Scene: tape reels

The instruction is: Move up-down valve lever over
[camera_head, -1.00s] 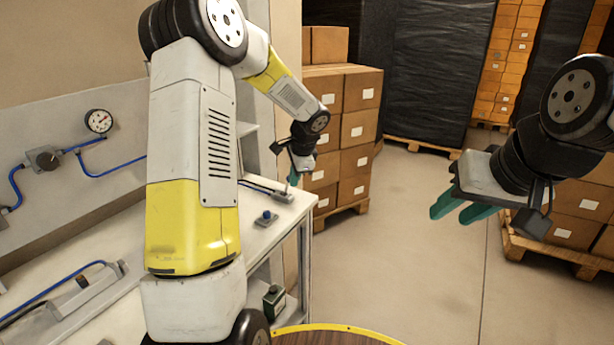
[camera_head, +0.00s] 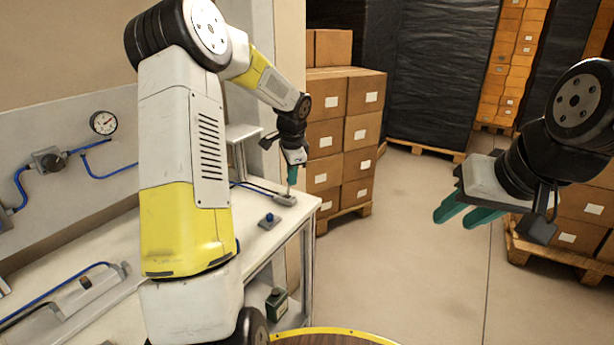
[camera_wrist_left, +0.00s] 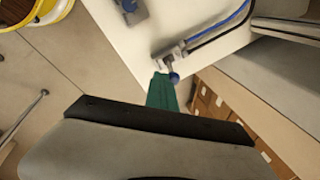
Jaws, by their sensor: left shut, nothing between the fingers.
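The valve (camera_head: 285,199) is a small grey fitting with a blue hose, near the far right corner of the white bench. I cannot tell whether the fingers touch the lever. My right gripper (camera_head: 462,214) is open and empty, over the floor at the right, far from the valve.
A small blue-knobbed device (camera_head: 269,221) sits on the white bench (camera_head: 245,240) in front of the valve. A gauge (camera_head: 103,122) and a wall valve (camera_head: 47,160) are at the left. Stacked cartons (camera_head: 345,130) stand behind the bench. The floor (camera_head: 400,260) in the middle is clear.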

